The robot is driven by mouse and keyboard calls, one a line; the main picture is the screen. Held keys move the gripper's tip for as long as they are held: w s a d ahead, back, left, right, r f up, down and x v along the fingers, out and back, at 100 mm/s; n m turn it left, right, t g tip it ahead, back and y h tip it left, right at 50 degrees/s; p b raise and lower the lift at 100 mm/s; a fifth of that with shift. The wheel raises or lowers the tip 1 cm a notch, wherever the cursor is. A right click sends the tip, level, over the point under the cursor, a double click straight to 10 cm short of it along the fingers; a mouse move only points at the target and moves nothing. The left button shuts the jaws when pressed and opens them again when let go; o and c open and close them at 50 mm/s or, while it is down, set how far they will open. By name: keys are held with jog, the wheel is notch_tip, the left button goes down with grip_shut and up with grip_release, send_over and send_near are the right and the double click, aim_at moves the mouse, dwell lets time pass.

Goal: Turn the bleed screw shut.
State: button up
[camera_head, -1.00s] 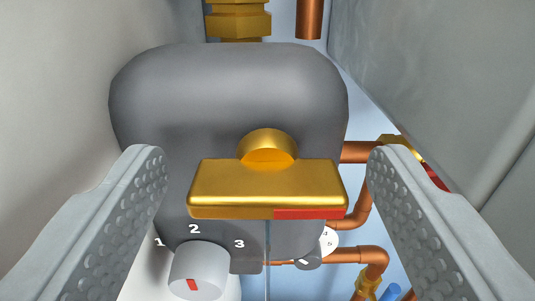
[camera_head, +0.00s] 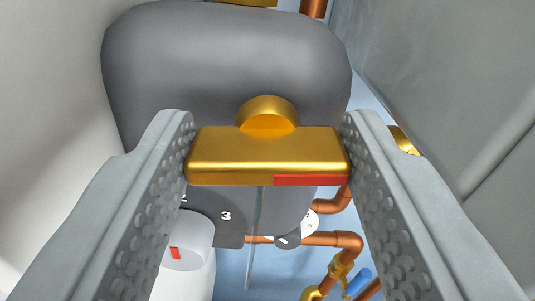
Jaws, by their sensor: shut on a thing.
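The bleed screw (camera_head: 266,155) is a brass bar-shaped head with a round brass stem (camera_head: 268,115) behind it, on the front of a dark grey rounded body (camera_head: 220,55). The bar lies level across the picture, with a red mark (camera_head: 310,181) on its lower right edge. My gripper (camera_head: 268,150) has one grey studded finger at each end of the bar. It is shut on the bleed screw, with the fingertips against the bar's two ends.
A grey knob (camera_head: 187,240) with a red mark and a number scale sits below left. Copper pipes (camera_head: 330,239) and a blue part (camera_head: 358,281) are at the lower right. A pale wall (camera_head: 60,110) and a grey wall (camera_head: 450,80) stand close on either side.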

jog(key=n, duration=0.4)
jog(key=shift+a, duration=0.1)
jog(key=n, duration=0.4)
jog(key=shift+f+n, duration=0.15)
jog(key=shift+n, duration=0.25)
jog(key=n, duration=0.4)
jog(key=shift+a+f+n, duration=0.1)
jog(key=shift+f+n, duration=0.05)
jog(key=shift+n, duration=1.65)
jog(key=o, duration=1)
jog(key=shift+s, duration=0.15)
